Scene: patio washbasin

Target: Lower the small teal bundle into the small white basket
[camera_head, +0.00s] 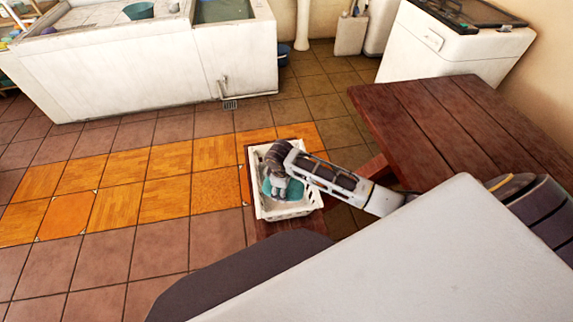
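The small white basket (289,213) stands on a low wooden surface near the centre of the head view. The small teal bundle (295,190) is within the basket's outline, and teal shows on both sides of my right gripper (279,193). My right arm comes in from the right and the gripper points down over the basket, with its fingers at the bundle. The fingers are small and partly merge with the bundle, so I cannot tell whether they are closed on it or whether the bundle touches the basket floor. My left gripper is not in view.
A dark red wooden table (440,125) stands to the right, close to my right arm. A white washbasin (150,75) is at the back left and a white appliance (450,50) at the back right. Tiled floor (120,235) to the left is clear.

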